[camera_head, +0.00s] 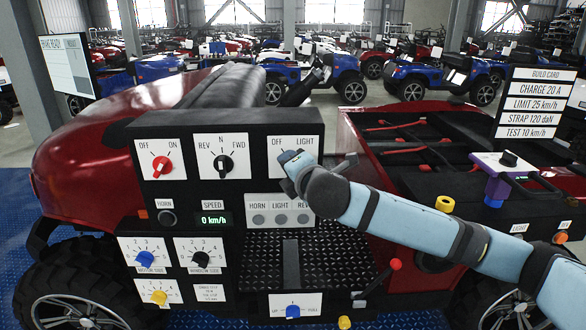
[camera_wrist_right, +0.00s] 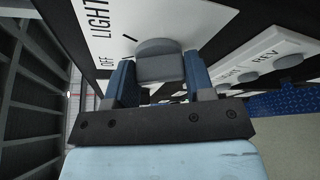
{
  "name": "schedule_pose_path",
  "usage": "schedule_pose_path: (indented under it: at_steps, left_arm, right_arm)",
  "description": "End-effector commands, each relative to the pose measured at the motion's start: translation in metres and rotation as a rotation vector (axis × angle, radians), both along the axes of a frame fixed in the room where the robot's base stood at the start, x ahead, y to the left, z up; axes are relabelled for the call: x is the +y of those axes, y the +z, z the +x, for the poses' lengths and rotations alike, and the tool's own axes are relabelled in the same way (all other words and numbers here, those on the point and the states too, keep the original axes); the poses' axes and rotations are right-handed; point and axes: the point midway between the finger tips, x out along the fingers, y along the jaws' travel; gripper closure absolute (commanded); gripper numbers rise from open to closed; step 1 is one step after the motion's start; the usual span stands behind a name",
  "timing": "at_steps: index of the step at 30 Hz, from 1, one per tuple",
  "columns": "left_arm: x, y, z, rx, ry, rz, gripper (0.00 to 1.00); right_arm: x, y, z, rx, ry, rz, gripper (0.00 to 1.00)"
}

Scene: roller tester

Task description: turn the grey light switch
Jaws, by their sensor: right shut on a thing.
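The grey light switch (camera_wrist_right: 160,62) is a round knob on a white plate lettered OFF and LIGHT. In the wrist view it sits between the two blue fingers of my right gripper (camera_wrist_right: 160,78), which is shut on it from both sides. In the head view my right gripper (camera_head: 293,160) is at the OFF/LIGHT plate (camera_head: 305,143), at the upper right of the black panel, and largely hides the knob. I cannot tell which label the knob points to. My left gripper is not in view.
Left of the light plate are a black REV/N/FWD knob (camera_head: 223,163) and a red OFF/ON knob (camera_head: 162,165). Below are a green speed display (camera_head: 213,219) and a plate with grey lamps (camera_head: 282,218). A build card (camera_head: 535,103) stands at right.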

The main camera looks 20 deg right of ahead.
Motion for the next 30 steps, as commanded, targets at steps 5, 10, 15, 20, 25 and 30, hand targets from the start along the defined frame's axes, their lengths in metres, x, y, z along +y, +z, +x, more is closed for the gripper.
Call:
schedule_pose_path:
  at_steps: [5,10,15,20,25,30]
  left_arm:
    - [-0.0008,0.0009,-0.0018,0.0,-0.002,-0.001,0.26]
    - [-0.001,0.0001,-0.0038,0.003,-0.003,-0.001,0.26]
    - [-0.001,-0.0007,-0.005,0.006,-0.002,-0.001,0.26]
    - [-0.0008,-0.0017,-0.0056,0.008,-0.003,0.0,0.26]
    - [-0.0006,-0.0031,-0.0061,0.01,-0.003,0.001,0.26]
    - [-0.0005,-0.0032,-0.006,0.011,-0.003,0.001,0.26]
  right_arm:
    - [0.0003,0.0001,0.0001,0.015,0.0,-0.051,0.75]
    - [0.0001,0.0,0.0001,0.021,0.0,-0.071,0.75]
    - [0.0001,-0.0001,0.0002,0.023,0.0,-0.075,0.75]
    - [0.0001,-0.0001,0.0002,0.022,0.0,-0.075,0.75]
    - [0.0001,-0.0001,0.0002,0.021,-0.001,-0.074,0.26]
    - [0.0001,0.0,0.0001,0.022,0.0,-0.074,0.26]
